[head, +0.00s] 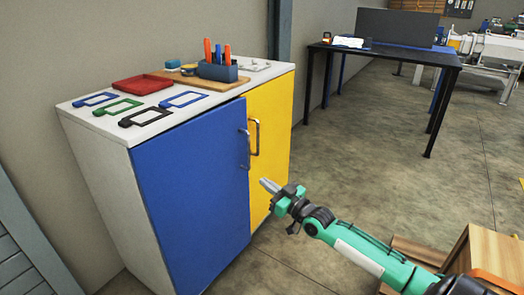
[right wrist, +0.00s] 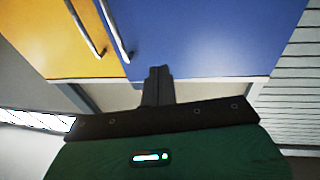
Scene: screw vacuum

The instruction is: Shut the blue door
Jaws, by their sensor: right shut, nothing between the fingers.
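The blue door (head: 195,190) is the left door of a white cabinet in the head view. It sits almost flush, with a thin dark gap along its top edge; I cannot tell if it is fully shut. Its metal handle (head: 244,148) is near its right edge. My right gripper (head: 268,186) is shut and empty, in front of the doors just right of the blue door's free edge, seemingly not touching. In the right wrist view the shut fingers (right wrist: 160,73) overlap the lower part of the blue door (right wrist: 210,40). My left gripper is not in view.
The yellow door (head: 272,140) with its own handle (head: 255,137) is beside the blue one. Trays, frames and a pen holder (head: 218,70) stand on the cabinet top (head: 100,122). A wooden crate (head: 470,250) is at lower right.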

